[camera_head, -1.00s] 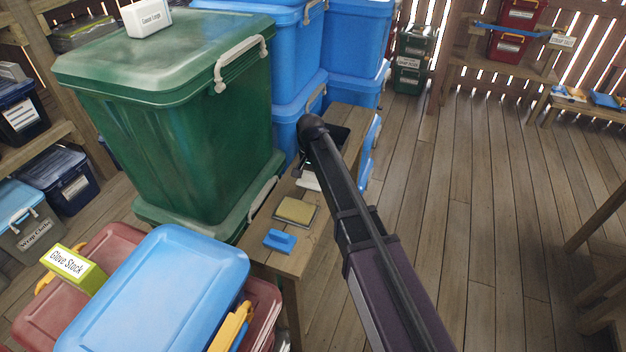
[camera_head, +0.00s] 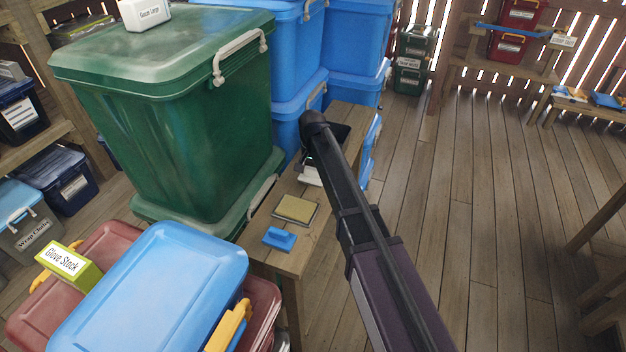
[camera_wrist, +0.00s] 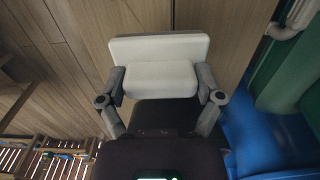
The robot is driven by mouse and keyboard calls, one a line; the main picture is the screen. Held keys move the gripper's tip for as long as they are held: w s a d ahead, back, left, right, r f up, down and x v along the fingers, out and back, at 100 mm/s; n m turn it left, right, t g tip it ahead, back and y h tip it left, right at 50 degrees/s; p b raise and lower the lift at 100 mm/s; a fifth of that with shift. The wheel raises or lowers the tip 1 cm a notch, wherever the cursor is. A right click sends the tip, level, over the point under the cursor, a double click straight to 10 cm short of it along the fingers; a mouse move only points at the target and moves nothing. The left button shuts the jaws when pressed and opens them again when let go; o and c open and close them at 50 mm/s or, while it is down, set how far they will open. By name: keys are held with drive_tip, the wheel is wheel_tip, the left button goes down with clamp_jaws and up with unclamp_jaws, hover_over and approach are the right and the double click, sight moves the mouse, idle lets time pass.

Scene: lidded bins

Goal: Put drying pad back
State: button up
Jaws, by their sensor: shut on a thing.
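My gripper (camera_wrist: 161,77) is shut on the raised grip of a white flat-based pad (camera_wrist: 158,48), one finger on each side; it appears to be the drying pad. In the head view the white pad (camera_head: 312,177) shows as a small pale patch beside my arm, over the narrow wooden bench (camera_head: 318,233). My arm hides most of the gripper there. I cannot tell whether the pad touches the bench. A yellowish pad (camera_head: 297,208) lies in a shallow dark-edged tray on the bench, nearer the front. A blue block with a grip (camera_head: 279,238) lies in front of it.
A large green bin (camera_head: 170,120) and stacked blue bins (camera_head: 345,40) stand close along the bench's left and far side. A blue lid (camera_head: 150,290) with a Glove Stock box (camera_head: 68,262) beside it is at lower left. The floor to the right is open.

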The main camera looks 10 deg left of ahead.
sight(313, 169)
drive_tip(key=shift+f+b, duration=0.6)
drive_tip(key=shift+f, duration=0.35)
drive_tip(key=shift+f, duration=0.1)
drive_tip(key=o, duration=0.9)
drive_tip(key=shift+o, duration=0.2)
wheel_tip(313, 169, up, 12)
drive_tip(key=p, duration=1.2)
drive_tip(key=shift+r, duration=0.2)
